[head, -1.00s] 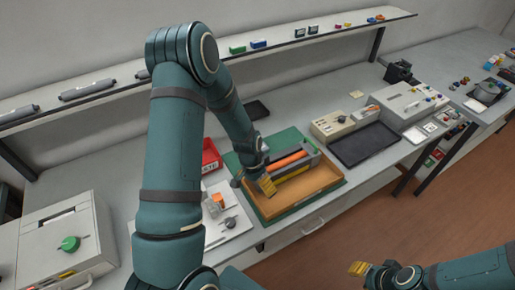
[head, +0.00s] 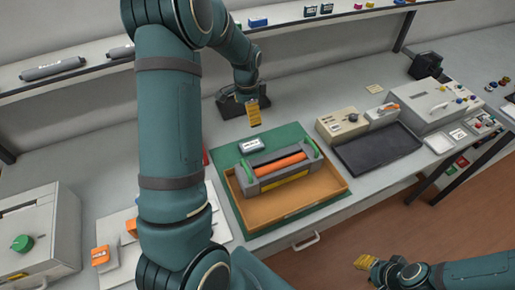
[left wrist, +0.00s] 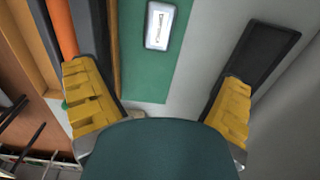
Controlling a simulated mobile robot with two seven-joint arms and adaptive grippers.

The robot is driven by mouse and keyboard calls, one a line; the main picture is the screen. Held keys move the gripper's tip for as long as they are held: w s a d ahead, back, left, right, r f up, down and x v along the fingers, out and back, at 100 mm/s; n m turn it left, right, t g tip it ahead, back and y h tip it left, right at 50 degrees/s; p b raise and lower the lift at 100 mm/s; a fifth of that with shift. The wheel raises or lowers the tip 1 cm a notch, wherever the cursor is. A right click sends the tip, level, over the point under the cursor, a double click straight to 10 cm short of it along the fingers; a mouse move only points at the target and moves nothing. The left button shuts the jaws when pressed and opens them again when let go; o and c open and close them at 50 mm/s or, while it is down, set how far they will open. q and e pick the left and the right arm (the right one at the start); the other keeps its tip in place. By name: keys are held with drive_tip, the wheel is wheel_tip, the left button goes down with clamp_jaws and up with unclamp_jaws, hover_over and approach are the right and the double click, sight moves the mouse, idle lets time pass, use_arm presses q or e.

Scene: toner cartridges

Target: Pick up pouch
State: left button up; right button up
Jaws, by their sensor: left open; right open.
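A small flat dark-edged item with a white label (head: 251,145), which looks like the pouch, lies on the green mat (head: 229,158) behind the wooden tray. It also shows in the left wrist view (left wrist: 159,25), top centre, beyond the fingertips. My left gripper (head: 254,116) hangs with yellow fingers above the bench, just behind the mat, apart from the pouch. In the left wrist view its fingers (left wrist: 158,88) are wide apart with nothing between them. My right gripper (head: 366,262) is over the floor in front of the bench, open and far from the pouch.
The wooden tray (head: 262,215) holds a grey cartridge unit with an orange roller (head: 279,163) and green ends. A black tray (left wrist: 256,58) lies behind the mat. A larger black tray (head: 377,150) and grey devices stand to the right. A shelf (head: 300,22) runs overhead at the back.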

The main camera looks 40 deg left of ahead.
sight(248, 145)
use_arm(q)
drive_tip(key=f+b, duration=0.1)
drive_tip(key=f, duration=0.4)
drive_tip(key=f+b, duration=0.1)
drive_tip(key=f, duration=0.5)
drive_tip(key=f+b, duration=0.1)
drive_tip(key=f, duration=0.4)
drive_tip(key=shift+s+a+f+b, duration=0.1)
drive_tip(key=shift+s+f+b, duration=0.15)
drive_tip(key=shift+f+b, duration=0.05)
drive_tip(key=c, duration=1.2)
use_arm(e)
drive_tip(key=f, duration=0.2)
drive_tip(key=s+f, duration=0.1)
drive_tip(key=f, duration=0.1)
drive_tip(key=shift+s+a+f, duration=0.1)
drive_tip(key=shift+f, duration=0.25)
